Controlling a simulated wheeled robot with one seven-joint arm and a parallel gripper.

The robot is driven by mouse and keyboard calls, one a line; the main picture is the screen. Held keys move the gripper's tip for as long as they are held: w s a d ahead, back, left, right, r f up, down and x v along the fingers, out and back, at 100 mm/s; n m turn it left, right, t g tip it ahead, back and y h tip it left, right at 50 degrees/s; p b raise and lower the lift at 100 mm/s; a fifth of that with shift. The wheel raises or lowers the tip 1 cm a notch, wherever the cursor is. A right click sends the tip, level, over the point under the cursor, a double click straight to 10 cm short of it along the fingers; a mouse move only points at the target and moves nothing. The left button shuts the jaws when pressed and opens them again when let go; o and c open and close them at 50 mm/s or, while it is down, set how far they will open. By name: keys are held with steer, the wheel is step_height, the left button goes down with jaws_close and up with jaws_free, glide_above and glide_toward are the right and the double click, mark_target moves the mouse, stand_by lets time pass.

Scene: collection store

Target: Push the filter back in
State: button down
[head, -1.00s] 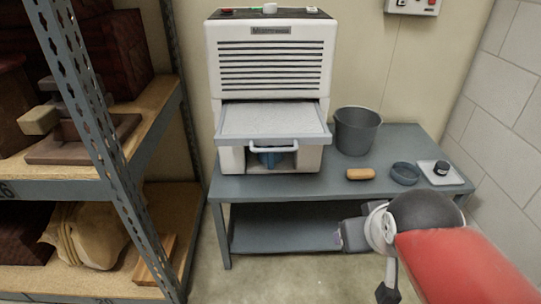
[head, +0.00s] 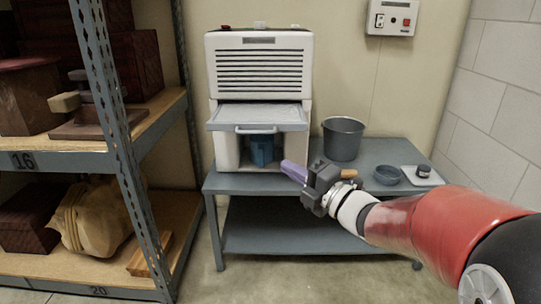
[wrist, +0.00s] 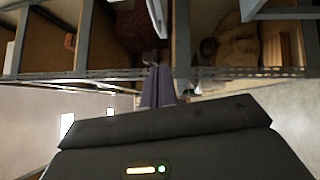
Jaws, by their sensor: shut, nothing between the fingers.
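The filter (head: 258,114) is a flat grey tray with a pale top, sticking out of the front of the white machine (head: 259,72). A light pull handle (head: 259,130) is on its front edge. My gripper (head: 288,168) is in front of the bench in the head view, below and right of the filter and apart from it. Its purple fingers are together and empty, pointing left towards the machine. They also show in the wrist view (wrist: 158,86). The filter cannot be made out for certain in the wrist view.
A blue container (head: 262,149) sits in the machine's lower opening. A grey bucket (head: 343,139), a blue-grey bowl (head: 387,175) and a white tray (head: 421,176) with a dark jar stand on the bench (head: 233,184). A brown object is partly behind my gripper. Loaded shelving (head: 122,150) stands at left.

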glide_toward(251, 133)
steer(key=a, duration=0.4)
steer(key=w, duration=0.2)
steer(key=w+p, duration=0.1)
steer(key=shift+w+a+r, duration=0.15)
steer(key=shift+r, duration=0.1)
steer(key=shift+w, duration=0.45)
steer(key=shift+w, duration=0.1)
